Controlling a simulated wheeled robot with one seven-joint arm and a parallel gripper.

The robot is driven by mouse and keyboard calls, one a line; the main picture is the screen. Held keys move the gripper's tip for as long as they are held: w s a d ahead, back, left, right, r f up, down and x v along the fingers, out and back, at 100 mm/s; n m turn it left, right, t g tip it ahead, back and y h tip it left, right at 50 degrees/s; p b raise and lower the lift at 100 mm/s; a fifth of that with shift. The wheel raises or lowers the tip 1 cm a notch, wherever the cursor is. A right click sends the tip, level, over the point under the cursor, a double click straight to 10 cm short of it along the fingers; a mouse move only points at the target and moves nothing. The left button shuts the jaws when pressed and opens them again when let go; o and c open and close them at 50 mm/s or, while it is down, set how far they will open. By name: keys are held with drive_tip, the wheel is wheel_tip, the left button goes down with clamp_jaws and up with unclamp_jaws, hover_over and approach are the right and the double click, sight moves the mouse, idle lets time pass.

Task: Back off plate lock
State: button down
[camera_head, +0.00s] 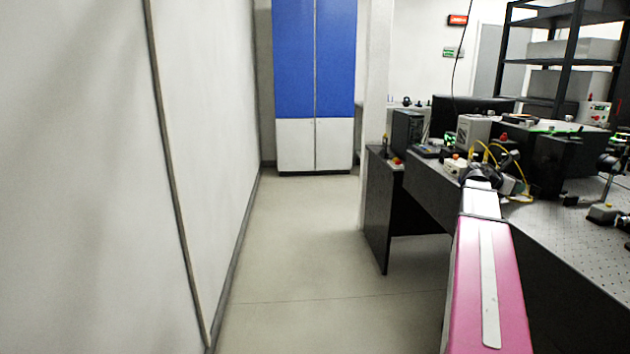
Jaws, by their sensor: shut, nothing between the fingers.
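My arm reaches from the lower right toward the optical bench (560,235). Its dark end, my gripper (484,171), is small in the view and over the bench's near left part, among the instruments. It is shut and holds nothing. The plate lock cannot be made out; it is too small to tell or hidden behind my arm and the equipment. Yellow cables (487,148) loop just behind and right of my gripper.
A grey instrument (473,132) and a black box (553,160) crowd the bench behind my gripper. A dark side desk (377,205) stands left of it. A wall (90,180) bounds the left side. The floor (295,240) toward the blue cabinet (314,60) is clear.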

drive_tip(key=shift+r+x, duration=0.25)
drive_tip(key=shift+x, duration=0.75)
drive_tip(key=shift+r+x, duration=0.2)
drive_tip(key=shift+x, duration=0.75)
drive_tip(key=shift+r+x, duration=0.25)
drive_tip(key=shift+x, duration=0.75)
drive_tip(key=shift+w+d, duration=0.1)
drive_tip(key=shift+d, duration=0.25)
drive_tip(key=shift+w+d+r, duration=0.1)
drive_tip(key=shift+w+r, duration=0.1)
drive_tip(key=shift+w, duration=0.8)
drive_tip(key=shift+w+f, duration=0.15)
drive_tip(key=shift+w, duration=0.2)
drive_tip(key=shift+r, duration=0.4)
drive_tip(key=shift+s+a+f, duration=0.1)
drive_tip(key=shift+s+a, duration=0.15)
drive_tip(key=shift+a, duration=0.85)
drive_tip(key=shift+s+a, duration=0.3)
drive_tip(key=shift+a, duration=0.8)
drive_tip(key=shift+s+a+f, duration=0.1)
drive_tip(key=shift+s+a, duration=0.15)
drive_tip(key=shift+a, duration=0.85)
